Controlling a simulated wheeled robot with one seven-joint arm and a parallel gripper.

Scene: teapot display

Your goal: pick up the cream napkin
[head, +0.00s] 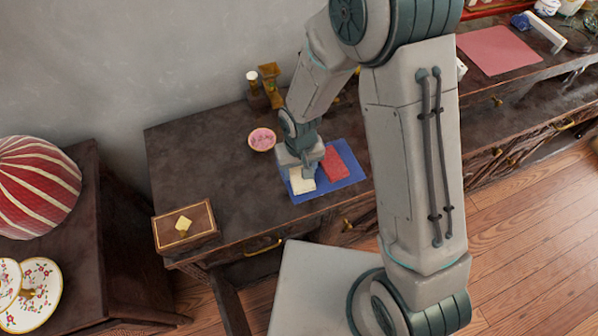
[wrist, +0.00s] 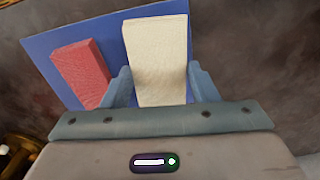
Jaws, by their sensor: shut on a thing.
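The cream napkin (head: 302,181) is a folded, pale block at the left of a blue mat (head: 346,189) on the dark wooden table. In the wrist view the cream napkin (wrist: 158,58) stands between the two fingers of my gripper (wrist: 160,84), which is shut on it. My gripper (head: 303,168) points down over the mat in the head view and partly hides the napkin. A red napkin (head: 334,166) lies beside it, and the red napkin (wrist: 80,72) is just left of my left finger in the wrist view. I cannot tell whether the cream napkin is off the mat.
A pink-filled bowl (head: 262,139) sits behind the mat. A wooden box (head: 185,228) with a cream piece on top stands at the table's left front corner. Brass items (head: 270,84) stand near the wall. Bare tabletop lies left of the mat.

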